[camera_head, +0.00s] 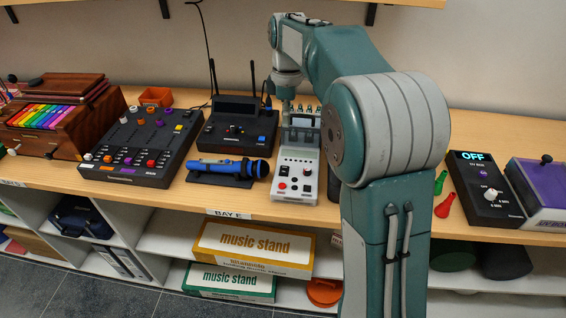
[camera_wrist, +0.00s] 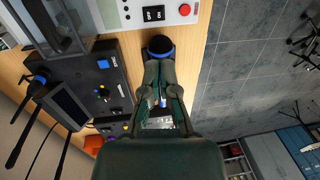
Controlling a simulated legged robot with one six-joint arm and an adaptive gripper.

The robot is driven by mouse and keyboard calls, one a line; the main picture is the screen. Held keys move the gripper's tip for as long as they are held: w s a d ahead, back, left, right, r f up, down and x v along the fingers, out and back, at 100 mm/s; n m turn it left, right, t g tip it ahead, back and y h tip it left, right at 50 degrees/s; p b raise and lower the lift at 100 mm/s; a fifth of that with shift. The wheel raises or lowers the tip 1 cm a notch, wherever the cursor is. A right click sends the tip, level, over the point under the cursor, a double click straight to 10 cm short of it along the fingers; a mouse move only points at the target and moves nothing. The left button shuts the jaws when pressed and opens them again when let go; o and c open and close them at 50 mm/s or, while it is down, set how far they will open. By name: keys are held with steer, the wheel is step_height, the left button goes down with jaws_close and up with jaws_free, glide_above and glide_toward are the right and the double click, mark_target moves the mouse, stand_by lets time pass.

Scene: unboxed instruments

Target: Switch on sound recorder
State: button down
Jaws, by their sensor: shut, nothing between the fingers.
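A light grey device with a clear-windowed upper part, likely the sound recorder (camera_head: 297,158), stands on the shelf left of my arm. Its front panel has red buttons, a black knob and small black switches. In the wrist view its panel (camera_wrist: 135,18) lies at the top edge, with a black lettered rocker switch (camera_wrist: 153,14) and a red button (camera_wrist: 184,9). The switch lettering is too small to read surely. My gripper (camera_wrist: 160,64) is shut and empty, its fingers overlapping a blue microphone in that view. In the head view my gripper (camera_head: 287,100) hangs near the device's back; contact cannot be told.
The blue microphone (camera_head: 225,167) lies left of the recorder, before a black receiver (camera_head: 237,128) with two antennas. A mixer (camera_head: 143,145) and a wooden xylophone box (camera_head: 62,118) stand farther left. A black box reading OFF (camera_head: 485,190) is at right. The shelf's front edge is close.

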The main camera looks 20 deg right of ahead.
mark_target(285, 169)
steer(key=shift+f, duration=0.1)
steer(key=f, duration=0.4)
steer(key=s+f, duration=0.1)
steer(key=f, duration=0.4)
steer(key=a+f, duration=0.1)
steer(key=f, duration=0.3)
steer(key=shift+s+f, duration=0.3)
steer(key=shift+f, duration=0.1)
steer(key=shift+s+f, duration=0.1)
steer(key=shift+f, duration=0.1)
steer(key=shift+w+d+r, duration=0.25)
steer(key=shift+w+d, duration=0.1)
steer(key=shift+w, duration=0.4)
steer(key=shift+r, duration=0.1)
